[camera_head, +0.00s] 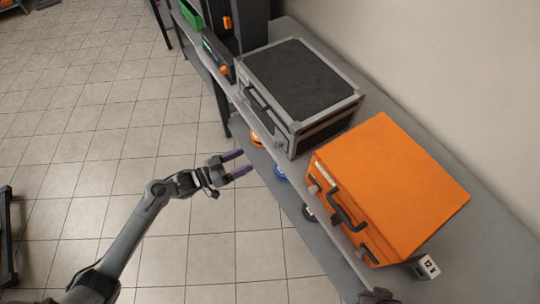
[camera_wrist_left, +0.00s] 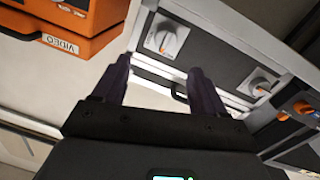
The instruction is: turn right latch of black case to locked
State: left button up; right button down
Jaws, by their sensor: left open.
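The black case (camera_head: 303,80) has silver edging and sits on the grey bench. Its front, with a dark handle (camera_head: 262,104), faces my left arm. The right latch (camera_head: 281,137) is small near the lower front corner. In the left wrist view it shows as a pale round knob with an orange mark (camera_wrist_left: 166,38), on the end nearer the orange case. The left latch (camera_wrist_left: 260,86) is a similar knob farther right there. I cannot tell either latch's exact setting. My left gripper (camera_head: 240,165) is open and empty, in front of the case and apart from it.
An orange case (camera_head: 400,185) with a dark handle stands beside the black case; its VIDEO label (camera_wrist_left: 60,45) shows in the wrist view. A 12 V box (camera_head: 427,267) sits beyond it. Coloured rolls (camera_head: 281,173) lie on the lower shelf.

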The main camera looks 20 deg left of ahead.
aim_at(276, 142)
pick_arm(q)
jog(key=b+x, duration=0.1)
jog(key=x, duration=0.3)
jog(key=b+x, duration=0.1)
jog(key=x, duration=0.3)
jog(key=a+b+x, duration=0.1)
jog(key=x, duration=0.3)
jog(key=shift+w+f, duration=0.1)
jog(key=shift+w, duration=0.25)
pick_arm(e)
notch_tip(276, 142, down, 4)
jog(key=shift+d+f, duration=0.1)
pick_arm(q)
jog(key=c, duration=1.1)
jog(key=shift+o, duration=0.2)
